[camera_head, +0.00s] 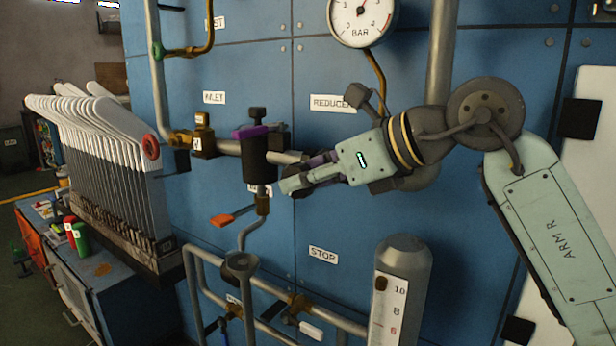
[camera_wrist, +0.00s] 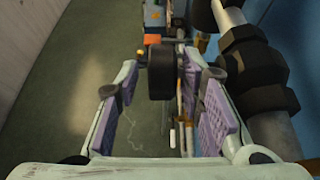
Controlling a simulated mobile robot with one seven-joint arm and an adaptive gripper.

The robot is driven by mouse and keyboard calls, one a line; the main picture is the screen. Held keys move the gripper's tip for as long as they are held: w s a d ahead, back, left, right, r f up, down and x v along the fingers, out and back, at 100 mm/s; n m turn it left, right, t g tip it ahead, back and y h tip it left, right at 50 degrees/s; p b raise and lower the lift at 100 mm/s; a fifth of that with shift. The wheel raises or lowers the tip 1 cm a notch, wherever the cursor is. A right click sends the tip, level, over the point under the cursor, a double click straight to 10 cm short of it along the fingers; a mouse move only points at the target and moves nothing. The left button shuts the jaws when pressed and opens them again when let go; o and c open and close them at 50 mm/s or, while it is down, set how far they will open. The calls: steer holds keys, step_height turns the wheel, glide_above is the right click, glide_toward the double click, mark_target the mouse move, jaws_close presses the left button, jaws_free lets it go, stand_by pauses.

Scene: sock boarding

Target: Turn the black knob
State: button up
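A black cylinder that looks like the black knob (camera_head: 257,160) stands at the pipework on the blue panel, with a purple piece (camera_head: 250,132) across its top. My gripper (camera_head: 284,186) reaches in from the right, and its fingertips are close to the cylinder's lower right side. In the wrist view, a black rounded part (camera_wrist: 161,72), probably the same knob, shows at the far end of the gap between my purple-padded fingers (camera_wrist: 158,75). The fingers are apart. Contact with the knob cannot be told, and the right finger looks nearer to it.
A pressure gauge (camera_head: 361,16) is above. An orange lever (camera_head: 232,216) is below the cylinder, and a brass fitting (camera_head: 203,137) is left of it. A grey cylinder with a scale (camera_head: 403,285) stands below my arm. A rack of white boards (camera_head: 110,165) is at left.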

steer(key=v, duration=1.2)
stand_by(0.3)
